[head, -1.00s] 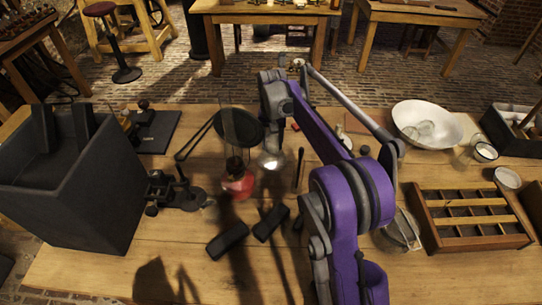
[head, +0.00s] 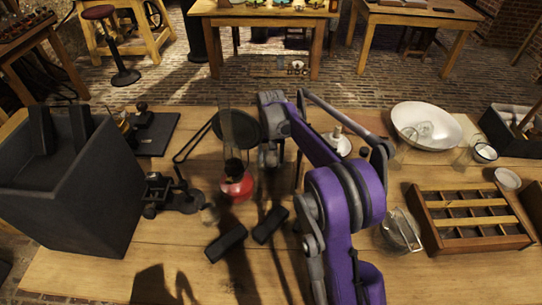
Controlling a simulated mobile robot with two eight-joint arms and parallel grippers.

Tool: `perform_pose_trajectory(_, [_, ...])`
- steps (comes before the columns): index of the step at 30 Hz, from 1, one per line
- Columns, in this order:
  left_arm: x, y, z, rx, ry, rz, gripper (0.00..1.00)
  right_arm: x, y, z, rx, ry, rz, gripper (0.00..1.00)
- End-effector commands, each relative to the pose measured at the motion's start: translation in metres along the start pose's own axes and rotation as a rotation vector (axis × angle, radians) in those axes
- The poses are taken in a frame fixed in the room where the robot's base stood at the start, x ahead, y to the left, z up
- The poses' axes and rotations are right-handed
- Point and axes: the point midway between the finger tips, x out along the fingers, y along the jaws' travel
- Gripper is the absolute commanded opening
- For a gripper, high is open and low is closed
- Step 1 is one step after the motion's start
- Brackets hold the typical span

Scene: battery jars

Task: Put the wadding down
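My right gripper (head: 268,156) hangs from the purple arm over the middle of the table, just right of the red lamp (head: 236,184). It points down. Its fingers are small and dark here, so I cannot tell whether they are open or shut, or whether they hold anything. I cannot pick out the wadding for certain. A pale object (head: 337,136) on a white dish shows behind the purple arm, partly hidden by it. My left gripper is not in view.
A large dark box (head: 122,190) stands at left. Two black blocks (head: 227,243) lie at the front middle. A white bowl (head: 443,137), a glass vessel (head: 401,232) and a wooden compartment tray (head: 476,243) are at right.

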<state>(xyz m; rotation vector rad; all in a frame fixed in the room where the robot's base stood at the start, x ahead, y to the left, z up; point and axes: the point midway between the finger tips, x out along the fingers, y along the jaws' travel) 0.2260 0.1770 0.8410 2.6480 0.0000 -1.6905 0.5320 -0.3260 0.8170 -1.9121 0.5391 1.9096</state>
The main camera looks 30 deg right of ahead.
Motion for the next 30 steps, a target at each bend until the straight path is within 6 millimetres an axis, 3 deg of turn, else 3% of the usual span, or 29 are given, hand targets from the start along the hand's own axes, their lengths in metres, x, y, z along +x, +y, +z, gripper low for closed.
perform_pose_trajectory(9, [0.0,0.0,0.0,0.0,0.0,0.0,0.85,-0.001,0.0,0.0,0.0,0.0,0.0,0.81])
perform_pose_trajectory(14, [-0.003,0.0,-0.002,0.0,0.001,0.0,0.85,-0.013,0.0,0.0,0.0,0.0,0.0,0.81])
perform_pose_trajectory(24, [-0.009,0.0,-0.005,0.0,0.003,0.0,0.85,-0.083,0.0,0.0,0.0,0.0,0.0,0.81])
perform_pose_trajectory(30, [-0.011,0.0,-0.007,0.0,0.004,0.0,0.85,-0.114,0.0,0.0,0.0,0.0,0.0,0.81])
